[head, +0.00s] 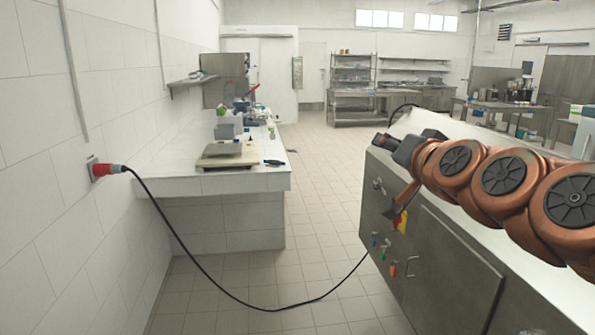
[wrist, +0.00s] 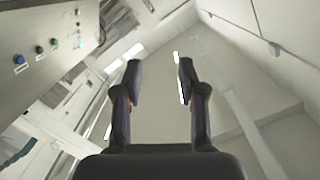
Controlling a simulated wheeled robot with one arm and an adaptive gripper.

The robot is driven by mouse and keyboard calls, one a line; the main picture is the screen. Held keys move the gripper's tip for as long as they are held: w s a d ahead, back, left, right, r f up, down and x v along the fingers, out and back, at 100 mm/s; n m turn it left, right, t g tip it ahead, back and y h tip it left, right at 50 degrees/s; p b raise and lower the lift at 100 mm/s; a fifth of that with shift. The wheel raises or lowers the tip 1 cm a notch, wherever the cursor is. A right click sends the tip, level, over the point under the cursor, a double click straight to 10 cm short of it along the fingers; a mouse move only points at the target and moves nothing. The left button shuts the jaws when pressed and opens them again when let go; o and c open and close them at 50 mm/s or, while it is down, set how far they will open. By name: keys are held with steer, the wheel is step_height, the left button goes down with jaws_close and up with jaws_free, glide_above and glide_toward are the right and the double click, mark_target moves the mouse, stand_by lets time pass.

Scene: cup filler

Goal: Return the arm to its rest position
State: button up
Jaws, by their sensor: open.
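My gripper (wrist: 158,80) shows in the wrist view with its two dark fingers apart and nothing between them. Behind the fingers the wrist view shows pale walls and bright windows, tilted. In the head view my copper-coloured arm reaches in from the right edge, in front of and above a grey metal machine (head: 455,270). The arm's far end is near the machine's left upper edge, and the fingers are hard to make out there. The machine's control panel with coloured buttons (wrist: 37,50) is at the left of the wrist view.
A white tiled counter (head: 240,183) with a scale (head: 228,155) stands at the left. A black cable (head: 262,308) hangs from a red wall plug (head: 104,169) and runs low across the floor to the machine. The tiled aisle (head: 325,190) between is otherwise clear. Steel shelves (head: 352,90) stand far back.

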steer(key=s+a+f+n+g, duration=0.1)
steer(key=s+a+f+g, duration=0.2)
steer(key=f, duration=0.4)
steer(key=s+a+f+n+g, duration=0.1)
steer(key=s+f+n+g, duration=0.15)
steer(key=s+f, duration=0.4)
steer(key=s+a+f+n+g, duration=0.1)
steer(key=s+a+f+g, duration=0.25)
steer(key=f, duration=0.45)
steer(key=s+d+f+g+h, duration=0.1)
steer(key=s+d+f+g, duration=0.1)
steer(key=s, duration=0.6)
steer(key=s+d+f+g, duration=0.3)
steer(key=s+f, duration=0.3)
steer(key=s, duration=0.2)
steer(key=s+d+f+g+h, duration=0.1)
steer(key=s+d+f+g, duration=0.1)
steer(key=s+f+g, duration=0.2)
steer(key=s, duration=0.3)
steer(key=shift+s+d+f+h, duration=0.15)
steer(key=shift+s+f+h, duration=0.15)
steer(key=shift+s+f, duration=0.1)
